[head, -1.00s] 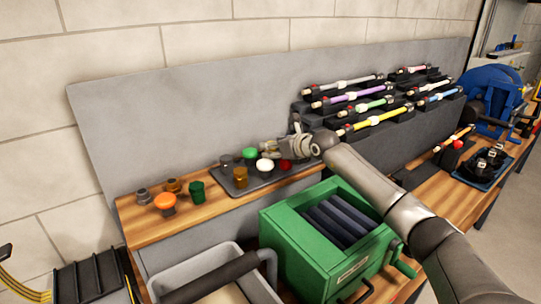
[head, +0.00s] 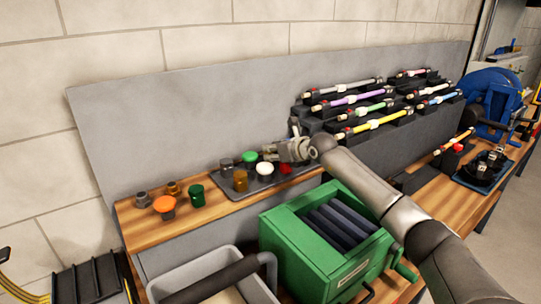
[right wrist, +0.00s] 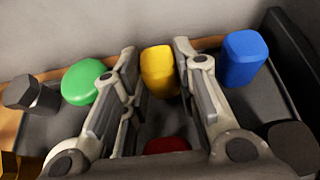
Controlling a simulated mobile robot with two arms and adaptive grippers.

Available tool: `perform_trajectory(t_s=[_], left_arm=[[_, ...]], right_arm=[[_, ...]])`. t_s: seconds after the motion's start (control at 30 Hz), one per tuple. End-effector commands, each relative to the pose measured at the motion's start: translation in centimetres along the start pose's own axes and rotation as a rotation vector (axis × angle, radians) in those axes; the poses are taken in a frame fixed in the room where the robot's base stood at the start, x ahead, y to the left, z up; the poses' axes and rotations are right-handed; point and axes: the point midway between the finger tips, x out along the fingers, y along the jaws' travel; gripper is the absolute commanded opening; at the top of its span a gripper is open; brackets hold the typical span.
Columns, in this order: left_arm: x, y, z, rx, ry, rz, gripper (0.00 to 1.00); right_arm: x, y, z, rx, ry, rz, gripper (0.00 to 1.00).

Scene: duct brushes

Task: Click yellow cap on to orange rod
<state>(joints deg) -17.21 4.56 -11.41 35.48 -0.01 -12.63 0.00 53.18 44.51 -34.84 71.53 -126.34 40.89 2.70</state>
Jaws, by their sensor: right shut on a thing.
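The yellow cap (right wrist: 158,72) is between the two fingers of my right gripper (right wrist: 157,82) in the right wrist view. The gripper is shut on it, over the dark cap tray. In the head view my right gripper (head: 276,152) is at the back of that tray (head: 262,185), and it hides the yellow cap there. An orange rod (head: 455,140) lies on a stand at the far right of the bench, well away from the gripper. My left gripper is not in view.
Green (right wrist: 92,82), blue (right wrist: 244,58) and red (right wrist: 167,146) caps are close around the fingers. A white cap (head: 264,169) stands in front. A rack of coloured rods (head: 375,123) is to the right. A green crank box (head: 300,228) stands below the arm.

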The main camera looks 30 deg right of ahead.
Motion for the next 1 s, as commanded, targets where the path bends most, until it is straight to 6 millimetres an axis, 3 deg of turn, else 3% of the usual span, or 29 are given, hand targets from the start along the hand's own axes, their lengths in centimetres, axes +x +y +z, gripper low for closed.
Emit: perform_trajectory(t_s=[0.17,1.0], left_arm=[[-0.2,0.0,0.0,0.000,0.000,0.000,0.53],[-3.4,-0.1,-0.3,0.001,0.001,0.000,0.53]], right_arm=[[-0.1,0.0,0.2,0.000,0.000,0.000,0.00],[-2.7,0.0,5.5,0.000,0.000,0.000,0.00]])
